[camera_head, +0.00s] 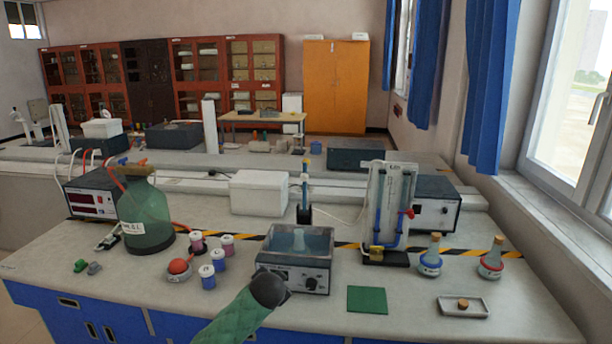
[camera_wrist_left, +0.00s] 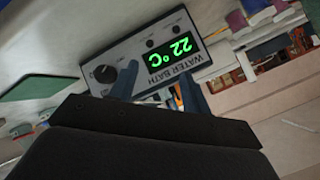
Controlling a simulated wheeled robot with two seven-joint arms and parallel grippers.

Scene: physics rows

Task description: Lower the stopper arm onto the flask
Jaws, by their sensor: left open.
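The water bath (camera_head: 295,272) stands at the front middle of the bench, with a pale cone-shaped vessel (camera_head: 298,240) in its clear tank; I cannot tell whether this is the flask. Two round flasks, one with a blue ring (camera_head: 430,262) and one with a red ring (camera_head: 491,262), stand at the right. I cannot make out a stopper arm. My left gripper (camera_head: 270,288) is in front of the bath's panel; its fingers are hidden in the head view. In the left wrist view the gripper (camera_wrist_left: 158,86) is open and empty before the panel (camera_wrist_left: 150,50), which reads 22 °C.
A big green bottle (camera_head: 146,215) and several small jars (camera_head: 207,276) stand left of the bath. A glass apparatus on a board (camera_head: 388,205) stands behind right. A green mat (camera_head: 367,300) and a tray (camera_head: 448,306) with a cork (camera_head: 463,303) lie at the front right.

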